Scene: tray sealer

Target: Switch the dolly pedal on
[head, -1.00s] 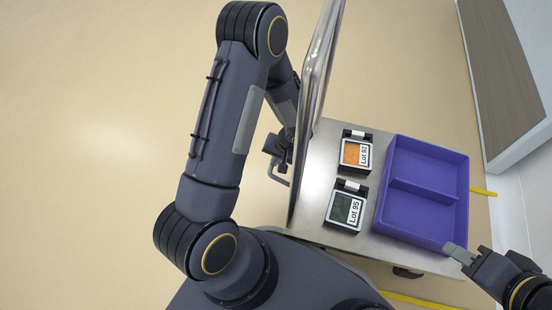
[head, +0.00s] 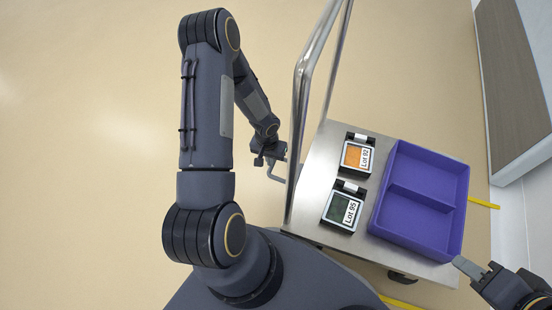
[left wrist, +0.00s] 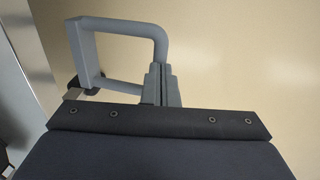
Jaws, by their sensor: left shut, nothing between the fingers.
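The dolly (head: 318,229) is a steel flat cart with a tall tube handle on its left side. The pedal (head: 276,176) is a grey bent loop sticking out left of the dolly, low beside the handle. In the left wrist view the pedal (left wrist: 118,24) is a rounded loop at the top. My left gripper (head: 277,158) is shut and empty, right at the pedal. In the wrist view its fingertips (left wrist: 160,68) overlap the loop's near right part; I cannot tell whether they touch. My right gripper (head: 463,264) is by the dolly's near right corner; its finger gap is unclear.
On the dolly lie a purple divided bin (head: 378,226) and two black-framed boxes, Lot 92 (head: 353,157) and Lot 95 (head: 338,208). A brown-topped bench (head: 515,85) stands at the right. The floor left of the dolly is clear.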

